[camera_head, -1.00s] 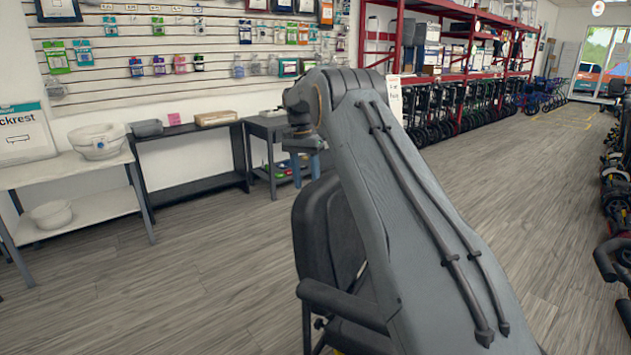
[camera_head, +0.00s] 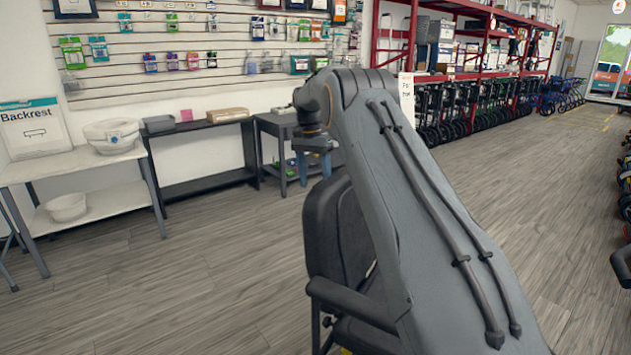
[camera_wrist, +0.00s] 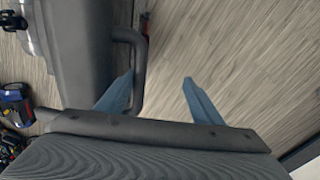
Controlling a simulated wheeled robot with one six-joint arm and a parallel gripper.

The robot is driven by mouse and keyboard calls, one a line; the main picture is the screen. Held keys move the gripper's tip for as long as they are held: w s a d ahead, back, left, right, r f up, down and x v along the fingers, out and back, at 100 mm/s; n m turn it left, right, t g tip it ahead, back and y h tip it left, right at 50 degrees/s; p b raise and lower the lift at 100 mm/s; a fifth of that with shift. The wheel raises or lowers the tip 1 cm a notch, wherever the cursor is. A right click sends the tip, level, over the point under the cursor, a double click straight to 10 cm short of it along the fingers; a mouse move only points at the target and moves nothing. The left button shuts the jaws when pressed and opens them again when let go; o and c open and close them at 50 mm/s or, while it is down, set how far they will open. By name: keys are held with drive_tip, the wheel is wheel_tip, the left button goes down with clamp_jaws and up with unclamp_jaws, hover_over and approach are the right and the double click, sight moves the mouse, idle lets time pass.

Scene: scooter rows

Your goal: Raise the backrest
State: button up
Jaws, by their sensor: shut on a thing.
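The backrest (camera_head: 325,235) is a dark padded panel of a seat, standing roughly upright below my arm in the head view. In the wrist view its dark top edge (camera_wrist: 160,133) and ribbed fabric face fill the bottom. My gripper (camera_wrist: 158,85) shows two blue fingers set well apart, partly covered by that edge, shut on the backrest. In the head view my gripper (camera_head: 314,165) is at the backrest's top, and my arm hides much of the seat. An armrest (camera_head: 350,302) juts from the seat below.
A white table (camera_head: 75,165) with a basin and a Backrest sign (camera_head: 35,128) stands at left. A dark bench (camera_head: 203,188) and a small table (camera_head: 275,122) line the wall. Rollators (camera_head: 465,125) stand under red racks.

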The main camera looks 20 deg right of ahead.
drive_tip(key=r, duration=0.2)
drive_tip(key=r+b, duration=0.1)
drive_tip(key=r, duration=0.4)
drive_tip(key=shift+w+a+r, duration=0.15)
drive_tip(key=shift+w+a, duration=0.1)
drive_tip(key=shift+w, duration=0.15)
drive_tip(key=shift+c, duration=1.4)
drive_tip(key=shift+r, duration=0.2)
drive_tip(key=shift+s, duration=0.1)
